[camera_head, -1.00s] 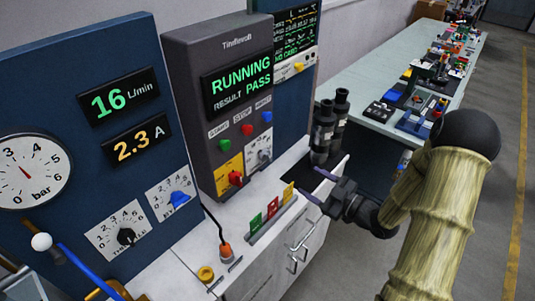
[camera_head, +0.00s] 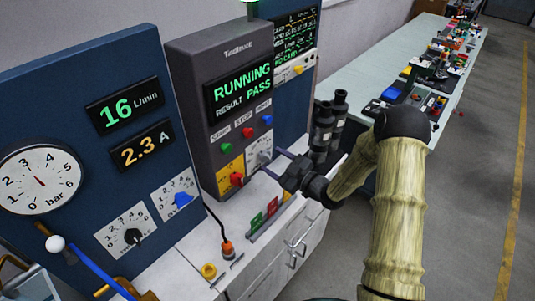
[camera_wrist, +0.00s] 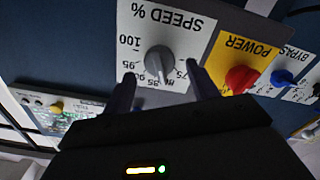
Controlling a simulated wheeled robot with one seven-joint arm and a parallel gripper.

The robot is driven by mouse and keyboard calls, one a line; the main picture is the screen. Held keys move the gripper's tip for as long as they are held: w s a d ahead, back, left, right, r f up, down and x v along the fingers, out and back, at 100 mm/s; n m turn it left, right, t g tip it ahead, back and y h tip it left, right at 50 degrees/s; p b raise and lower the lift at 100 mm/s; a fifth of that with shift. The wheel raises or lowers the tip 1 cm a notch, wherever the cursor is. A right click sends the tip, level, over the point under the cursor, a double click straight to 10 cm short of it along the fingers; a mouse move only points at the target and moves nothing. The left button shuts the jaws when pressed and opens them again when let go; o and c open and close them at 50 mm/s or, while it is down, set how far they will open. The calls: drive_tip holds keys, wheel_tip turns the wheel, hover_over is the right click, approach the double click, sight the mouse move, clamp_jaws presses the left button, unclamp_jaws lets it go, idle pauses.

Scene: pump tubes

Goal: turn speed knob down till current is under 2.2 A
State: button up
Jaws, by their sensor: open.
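The grey speed knob (camera_wrist: 159,61) sits on a white plate marked SPEED %, upside down in the wrist view. Its pointer is toward the lower numbers there, near 85 or 90; I cannot read it exactly. It also shows small in the head view (camera_head: 265,156). My gripper (camera_wrist: 161,86) is open, its two fingers spread to either side of the knob's lower part and apparently short of it. In the head view my gripper (camera_head: 272,162) points at this plate. The current display (camera_head: 141,151) reads 2.3 A.
A red knob (camera_wrist: 240,79) on the yellow POWER plate is close beside the speed plate. The screen (camera_head: 240,90) reads RUNNING and PASS. The flow display (camera_head: 124,104) reads 16 L/min. Dark cylinders (camera_head: 322,130) stand right of my gripper. Coloured tags (camera_head: 271,207) stand below.

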sight(270, 159)
drive_tip(key=shift+p+x, duration=0.35)
drive_tip(key=shift+x, duration=1.4)
drive_tip(key=shift+c, duration=0.5)
drive_tip(key=c, duration=0.9)
drive_tip(key=shift+f+b, duration=0.1)
drive_tip(key=shift+b, duration=0.25)
drive_tip(key=shift+n+b, duration=0.5)
drive_tip(key=shift+b, duration=0.4)
drive_tip(key=o, duration=1)
